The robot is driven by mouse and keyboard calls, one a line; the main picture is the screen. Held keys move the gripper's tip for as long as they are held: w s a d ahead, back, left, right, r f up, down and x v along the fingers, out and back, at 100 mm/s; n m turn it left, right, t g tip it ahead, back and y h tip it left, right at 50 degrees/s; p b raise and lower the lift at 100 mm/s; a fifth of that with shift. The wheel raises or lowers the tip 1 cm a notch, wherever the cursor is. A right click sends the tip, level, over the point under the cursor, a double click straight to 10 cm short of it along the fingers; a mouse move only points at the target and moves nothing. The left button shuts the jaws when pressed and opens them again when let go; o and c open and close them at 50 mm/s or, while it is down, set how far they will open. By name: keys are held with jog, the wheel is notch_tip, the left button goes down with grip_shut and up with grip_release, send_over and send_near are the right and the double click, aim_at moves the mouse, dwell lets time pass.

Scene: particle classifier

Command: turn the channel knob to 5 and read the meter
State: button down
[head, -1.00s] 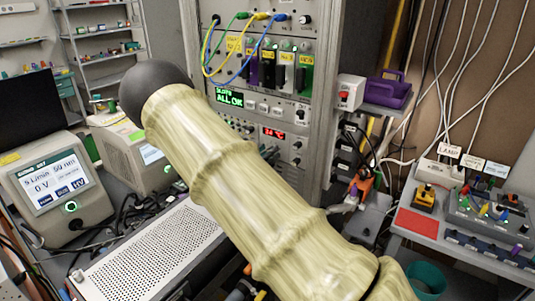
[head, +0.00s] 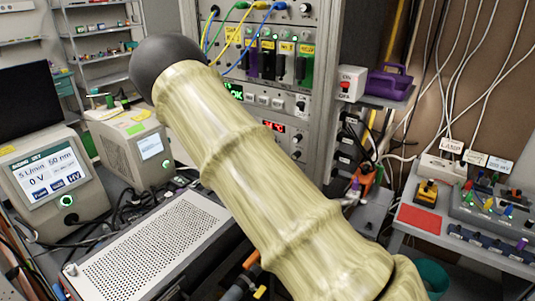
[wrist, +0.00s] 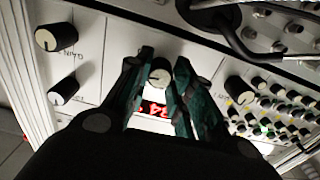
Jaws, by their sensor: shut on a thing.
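In the wrist view, a small pale-faced, dark-sided knob (wrist: 159,75) sits on the white panel between the two teal fingers of my gripper (wrist: 160,68). The fingers are shut on this knob from both sides. A red digital meter (wrist: 153,109) lies just below the knob, partly covered by the fingers, and seems to show 34 upside down. The knob's number marks cannot be read. In the head view, part of a red display (head: 274,126) shows on the rack beside my arm, too small to read surely. My gripper is hidden behind my arm there.
Other dark knobs stand close by in the wrist view, at left (wrist: 57,37) and right (wrist: 238,89). A dark handle (wrist: 235,28) arches above. In the head view, a perforated metal box (head: 150,250) lies in front of the rack, with blue and yellow cables above.

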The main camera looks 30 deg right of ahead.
jog(key=m+b, duration=0.6)
jog(key=b, duration=0.1)
jog(key=shift+f+b, duration=0.15)
jog(key=shift+b, duration=0.25)
jog(key=shift+m, duration=0.3)
jog(key=c, duration=1.2)
grip_release()
jog(key=v, duration=1.2)
